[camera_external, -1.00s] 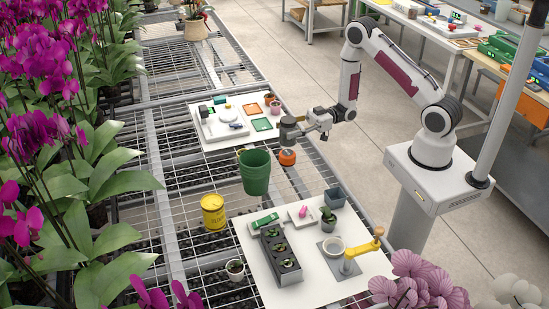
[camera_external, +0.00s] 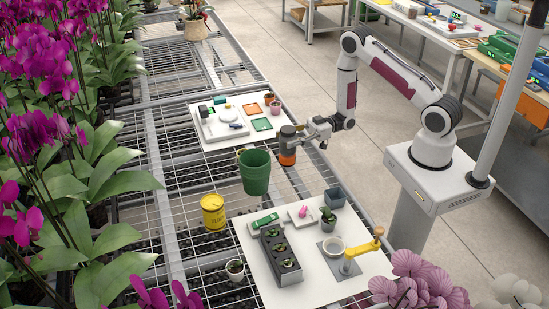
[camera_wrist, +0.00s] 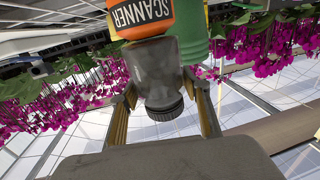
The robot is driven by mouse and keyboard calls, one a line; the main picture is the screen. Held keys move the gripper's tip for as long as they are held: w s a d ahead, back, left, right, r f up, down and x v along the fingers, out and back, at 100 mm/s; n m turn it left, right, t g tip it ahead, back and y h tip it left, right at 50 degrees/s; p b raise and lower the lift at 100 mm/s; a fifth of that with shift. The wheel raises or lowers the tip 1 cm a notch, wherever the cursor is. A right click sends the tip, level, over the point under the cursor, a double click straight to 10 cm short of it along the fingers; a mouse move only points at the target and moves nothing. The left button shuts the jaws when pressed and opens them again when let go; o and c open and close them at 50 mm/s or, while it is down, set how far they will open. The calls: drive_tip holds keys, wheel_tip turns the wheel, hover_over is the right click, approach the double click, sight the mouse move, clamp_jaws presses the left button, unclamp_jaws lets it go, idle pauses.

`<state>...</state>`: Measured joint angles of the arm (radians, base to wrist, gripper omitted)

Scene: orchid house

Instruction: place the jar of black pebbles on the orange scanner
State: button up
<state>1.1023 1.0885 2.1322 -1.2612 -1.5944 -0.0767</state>
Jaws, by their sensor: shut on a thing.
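The jar of black pebbles (camera_external: 288,137) is dark grey with a dark cap. It stands upright right above the orange scanner (camera_external: 287,157), at the right edge of the mesh bench. The wrist view is upside down: the jar (camera_wrist: 160,72) sits between the fingers of my gripper (camera_wrist: 161,88), cap toward the bottom of the picture. The scanner (camera_wrist: 141,15), lettered SCANNER, meets the jar's base there; whether they touch or a small gap is left I cannot tell. My gripper (camera_external: 303,133) is shut on the jar from the right.
A green pot (camera_external: 255,172) stands close left of the scanner. A yellow tin (camera_external: 213,212) is further left. A white board (camera_external: 250,233) with a planter, cups and a yellow-handled tool lies in front; another board (camera_external: 210,142) with trays lies behind.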

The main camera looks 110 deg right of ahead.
drive_tip(key=shift+f, duration=0.1)
idle(0.3)
drive_tip(key=o, duration=1.5)
drive_tip(key=shift+s+d, duration=0.3)
drive_tip(key=shift+s, duration=1.65)
drive_tip(key=shift+s+d, duration=0.35)
drive_tip(key=shift+s, duration=1.65)
drive_tip(key=shift+s+d, duration=0.3)
drive_tip(key=shift+s, duration=1.65)
